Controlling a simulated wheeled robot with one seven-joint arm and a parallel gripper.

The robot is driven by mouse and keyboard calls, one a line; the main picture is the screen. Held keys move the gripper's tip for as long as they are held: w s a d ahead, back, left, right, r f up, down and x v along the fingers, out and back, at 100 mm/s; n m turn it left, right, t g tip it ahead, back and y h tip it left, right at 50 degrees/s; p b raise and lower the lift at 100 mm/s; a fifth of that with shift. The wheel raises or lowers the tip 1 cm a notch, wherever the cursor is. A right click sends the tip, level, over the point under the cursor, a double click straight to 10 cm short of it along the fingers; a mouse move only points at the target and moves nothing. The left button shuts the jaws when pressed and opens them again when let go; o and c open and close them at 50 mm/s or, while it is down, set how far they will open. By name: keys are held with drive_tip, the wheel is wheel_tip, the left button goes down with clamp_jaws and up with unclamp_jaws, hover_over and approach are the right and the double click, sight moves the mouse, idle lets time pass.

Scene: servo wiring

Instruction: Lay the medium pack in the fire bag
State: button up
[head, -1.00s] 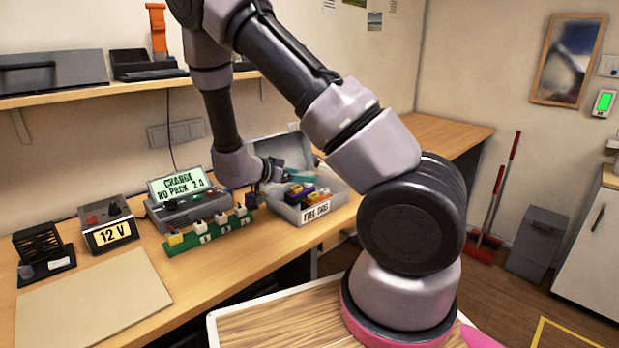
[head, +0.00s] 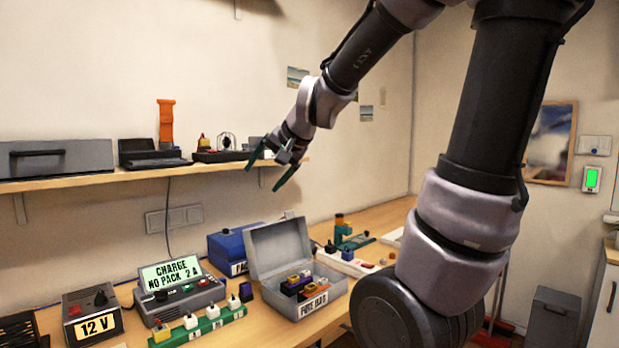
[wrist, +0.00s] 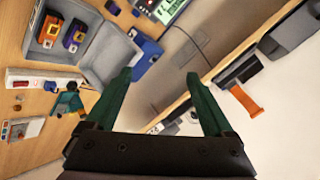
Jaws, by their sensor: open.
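The fire bag (head: 322,303) is an open grey case labelled FIRE BAG on the bench, its lid (head: 280,248) raised. Inside lie packs with purple and orange bodies and yellow tops (head: 298,283); I cannot tell which is the medium one. In the wrist view, the case (wrist: 88,62) holds a purple pack (wrist: 75,36) beside an orange-and-dark one (wrist: 47,32), apart from each other. My gripper (head: 263,178) is high above the bag, near shelf height, with green fingers spread. The wrist view shows nothing between the fingers (wrist: 159,78).
A charger (head: 180,292) reads CHARGE NO PACK 2 A. A green strip with several coloured caps (head: 200,326) lies before it. A 12 V supply (head: 93,312), blue box (head: 235,246) and white power strip (head: 345,262) are nearby. The shelf (head: 130,178) is close to my gripper.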

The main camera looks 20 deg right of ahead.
drive_tip(key=s+d+n+g, duration=0.1)
drive_tip(key=s+d, duration=0.1)
drive_tip(key=s, duration=0.6)
drive_tip(key=s+d+r+n+g+h, duration=0.1)
drive_tip(key=s+d, duration=0.1)
drive_tip(key=s, duration=0.5)
drive_tip(key=shift+s+d+h, duration=0.15)
drive_tip(key=shift+s+h, duration=0.15)
drive_tip(key=shift+s, duration=0.1)
drive_tip(key=shift+r, duration=0.1)
